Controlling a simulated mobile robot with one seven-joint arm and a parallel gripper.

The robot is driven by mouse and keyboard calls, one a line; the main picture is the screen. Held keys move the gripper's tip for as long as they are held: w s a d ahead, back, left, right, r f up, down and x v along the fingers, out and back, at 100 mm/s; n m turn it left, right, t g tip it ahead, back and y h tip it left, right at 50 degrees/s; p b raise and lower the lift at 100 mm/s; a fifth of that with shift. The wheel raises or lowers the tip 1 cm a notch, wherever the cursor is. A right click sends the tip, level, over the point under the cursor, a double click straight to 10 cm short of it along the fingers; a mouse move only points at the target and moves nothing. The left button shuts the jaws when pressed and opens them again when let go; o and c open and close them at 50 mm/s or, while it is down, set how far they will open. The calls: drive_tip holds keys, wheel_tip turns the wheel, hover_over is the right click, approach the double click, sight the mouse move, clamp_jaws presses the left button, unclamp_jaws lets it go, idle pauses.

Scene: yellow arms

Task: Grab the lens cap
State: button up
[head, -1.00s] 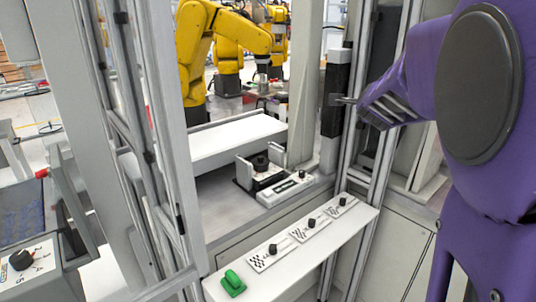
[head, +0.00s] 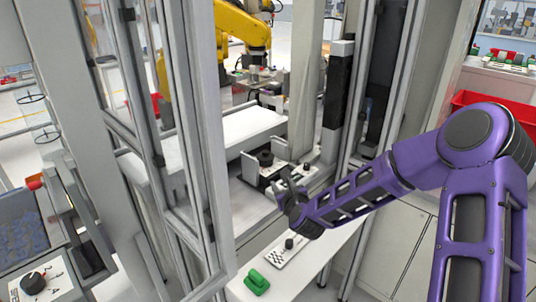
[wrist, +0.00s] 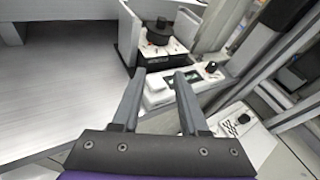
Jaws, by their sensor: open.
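My gripper (head: 287,178) is open and empty, above the white ledge and in front of the machine bay. In the wrist view its two fingers (wrist: 159,74) point forward, apart, with a white block and panel beyond them. I cannot single out a lens cap for certain. A black round cap-like piece (head: 265,158) sits on a small white-and-black device inside the bay. It also shows in the wrist view (wrist: 158,31), ahead of the fingertips and apart from them. A small black knob (wrist: 211,67) on a white panel is to its right.
Metal frame posts (head: 168,130) stand left of the opening, and a dark post (head: 336,95) stands right. A yellow robot arm (head: 240,22) is behind. The grey bay floor (wrist: 55,95) is clear.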

wheel_tip(320, 180, up, 3)
drive_tip(key=m, duration=0.2)
drive_tip(key=p, duration=0.1)
approach(266, 153)
drive_tip(key=shift+t, duration=0.4)
drive_tip(key=x, duration=0.6)
drive_tip(key=f+x, duration=0.1)
drive_tip(key=x, duration=0.1)
drive_tip(key=shift+w+a, duration=0.1)
drive_tip(key=shift+w, duration=0.2)
clamp_jaws()
